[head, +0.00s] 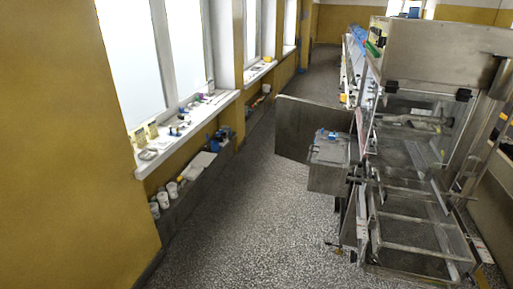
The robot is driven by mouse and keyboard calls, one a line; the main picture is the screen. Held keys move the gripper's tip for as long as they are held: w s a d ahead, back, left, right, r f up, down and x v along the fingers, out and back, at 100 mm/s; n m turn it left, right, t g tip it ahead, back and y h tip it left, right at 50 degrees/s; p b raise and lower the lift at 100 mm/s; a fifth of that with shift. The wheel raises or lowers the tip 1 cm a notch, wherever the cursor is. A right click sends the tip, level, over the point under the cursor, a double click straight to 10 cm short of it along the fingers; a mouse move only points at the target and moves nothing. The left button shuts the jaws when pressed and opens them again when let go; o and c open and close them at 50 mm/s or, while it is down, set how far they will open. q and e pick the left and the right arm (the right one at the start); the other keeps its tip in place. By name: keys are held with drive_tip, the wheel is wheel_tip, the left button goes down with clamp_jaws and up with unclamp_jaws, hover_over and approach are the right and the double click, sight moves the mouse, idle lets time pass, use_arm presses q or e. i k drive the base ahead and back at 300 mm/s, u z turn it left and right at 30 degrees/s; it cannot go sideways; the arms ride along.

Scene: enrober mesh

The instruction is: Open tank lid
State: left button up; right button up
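A metal machine (425,50) stands on the right, with clear panels and an open metal frame (420,230) low at its near end. A flat grey metal panel (312,128) sticks out from its left side. Beside that panel is a metal box (328,178) with small blue items (327,134) on top. I cannot tell which part is the tank lid, or whether it is open or shut. Neither of my grippers is in view.
Speckled floor (255,215) lies clear between the machine and the left wall. A window sill (190,125) holds small items. Below it, a low ledge (195,185) carries white cups (163,200). The projecting panel narrows the aisle.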

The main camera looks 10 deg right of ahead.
sight(326, 152)
drive_tip(key=u, duration=0.3)
drive_tip(key=i, duration=2.3)
drive_tip(key=z, duration=1.75)
drive_tip(key=k, duration=0.55)
drive_tip(key=u, duration=0.7)
drive_tip(key=i, duration=0.85)
drive_tip(key=u, duration=0.45)
drive_tip(key=i, duration=0.8)
drive_tip(key=z, duration=0.8)
drive_tip(key=i, duration=0.75)
drive_tip(key=z, duration=0.65)
